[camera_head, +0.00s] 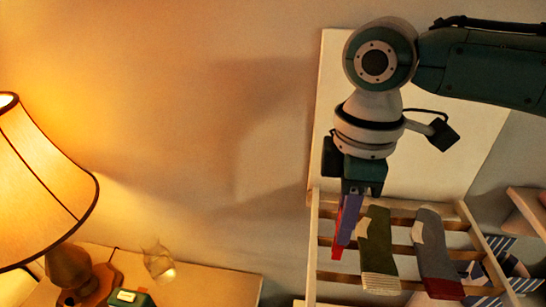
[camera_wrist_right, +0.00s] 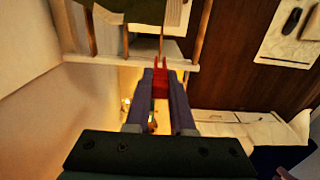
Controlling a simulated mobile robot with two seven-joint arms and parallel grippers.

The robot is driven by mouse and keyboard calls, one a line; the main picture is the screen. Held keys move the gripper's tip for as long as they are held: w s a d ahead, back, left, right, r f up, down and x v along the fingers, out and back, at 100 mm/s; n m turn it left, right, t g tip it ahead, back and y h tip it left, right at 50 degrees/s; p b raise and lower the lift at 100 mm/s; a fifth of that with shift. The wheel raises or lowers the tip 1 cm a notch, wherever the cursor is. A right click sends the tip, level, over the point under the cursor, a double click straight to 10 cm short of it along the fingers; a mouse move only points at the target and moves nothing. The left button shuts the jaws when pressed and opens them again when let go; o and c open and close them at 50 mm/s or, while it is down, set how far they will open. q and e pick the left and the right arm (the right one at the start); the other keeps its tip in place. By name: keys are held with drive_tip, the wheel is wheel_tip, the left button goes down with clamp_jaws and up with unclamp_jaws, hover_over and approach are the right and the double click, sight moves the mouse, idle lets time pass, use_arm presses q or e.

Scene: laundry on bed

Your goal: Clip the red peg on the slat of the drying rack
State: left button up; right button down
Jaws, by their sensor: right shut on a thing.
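My right gripper (camera_head: 347,228) points down at the left part of the wooden drying rack (camera_head: 314,250). It is shut on the red peg (camera_head: 337,246), which shows along the left side of the fingers. In the right wrist view the red peg (camera_wrist_right: 160,64) sticks out between the fingertips (camera_wrist_right: 160,88), with its prongs toward a rack rail (camera_wrist_right: 125,58). In the head view the peg overlaps the rack's slats; I cannot tell whether it touches one. My left gripper is not in view.
A green sock (camera_head: 378,252) hangs on the rack close right of my gripper, and a grey sock (camera_head: 435,255) hangs further right. A lit lamp (camera_head: 45,190), a glass (camera_head: 158,262) and a small green box (camera_head: 130,298) stand at the left.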

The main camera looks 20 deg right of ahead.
drive_tip(key=shift+p, duration=0.4)
drive_tip(key=b, duration=0.3)
hover_over(331, 273)
drive_tip(key=shift+f, duration=2.05)
drive_tip(key=shift+f+b, duration=0.6)
drive_tip(key=shift+f, duration=0.5)
drive_tip(key=shift+f+b, duration=0.85)
drive_tip(key=shift+f, duration=0.3)
drive_tip(key=shift+f+b, duration=0.45)
drive_tip(key=shift+f, duration=0.2)
